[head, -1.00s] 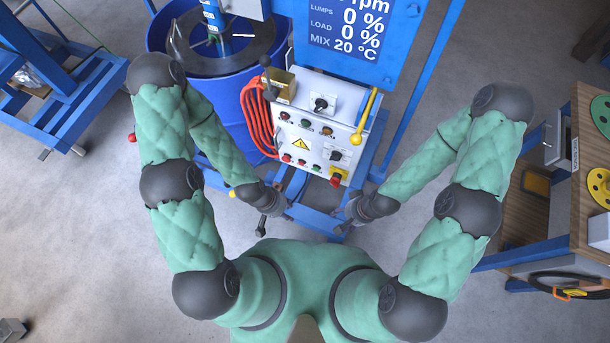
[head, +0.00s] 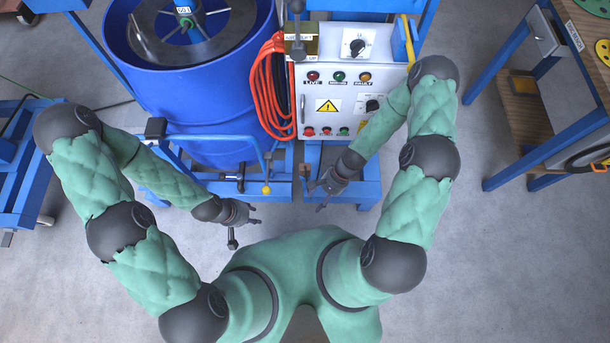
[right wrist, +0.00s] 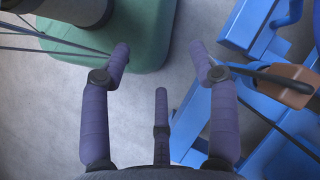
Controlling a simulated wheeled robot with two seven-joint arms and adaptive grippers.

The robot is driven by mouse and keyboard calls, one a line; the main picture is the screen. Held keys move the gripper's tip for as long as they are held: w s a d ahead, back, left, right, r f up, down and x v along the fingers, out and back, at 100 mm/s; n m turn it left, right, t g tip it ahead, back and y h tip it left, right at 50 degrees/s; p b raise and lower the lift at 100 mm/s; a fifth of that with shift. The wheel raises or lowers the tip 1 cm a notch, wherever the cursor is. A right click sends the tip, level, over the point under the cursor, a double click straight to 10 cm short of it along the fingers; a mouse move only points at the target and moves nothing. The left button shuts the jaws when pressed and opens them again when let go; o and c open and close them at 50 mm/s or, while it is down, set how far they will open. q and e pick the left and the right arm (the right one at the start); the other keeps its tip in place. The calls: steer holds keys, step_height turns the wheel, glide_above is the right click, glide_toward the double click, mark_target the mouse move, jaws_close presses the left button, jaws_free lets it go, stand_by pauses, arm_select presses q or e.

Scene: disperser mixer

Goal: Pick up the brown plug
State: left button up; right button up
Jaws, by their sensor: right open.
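A brown piece (right wrist: 290,80), which looks like the brown plug, is at the right edge of the right wrist view. It sits by the blue frame, with a black rod-like part across it. In the head view a small brown spot (head: 305,171) shows on the blue base, just left of my right gripper (head: 316,196). My right gripper, also in the right wrist view (right wrist: 160,50), is open and empty, its fingers apart from the brown piece. My left gripper (head: 257,214) is open and empty, near a black-handled lever, above the floor.
A blue mixer drum (head: 190,100) stands at the back left. A grey control panel (head: 340,105) with coiled orange cable (head: 266,90) stands behind my right arm. The blue base frame (head: 345,196) lies low ahead. A wooden-topped bench (head: 525,100) is at right. Floor is bare between.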

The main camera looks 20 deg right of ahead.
steer(key=w+d+f+m+t+y, duration=0.2)
steer(key=w+d+m+y, duration=0.15)
steer(key=w+m, duration=0.2)
steer(key=m+t+y, duration=0.3)
steer(key=m+t, duration=0.1)
steer(key=m, duration=0.2)
glide_toward(305, 171)
steer(key=f, duration=0.2)
steer(key=shift+n, duration=0.25)
steer(key=b+x, duration=0.1)
steer(key=x, duration=0.2)
steer(key=b+x, duration=0.2)
steer(key=x, duration=0.1)
steer(key=b+x, duration=0.1)
steer(key=x, duration=0.2)
steer(key=shift+w+d+f, duration=0.1)
steer(key=shift+w, duration=0.3)
steer(key=shift+w+a+f+b, duration=0.1)
steer(key=shift+w+a+b, duration=0.05)
steer(key=shift+a+b, duration=0.25)
steer(key=c, duration=1)
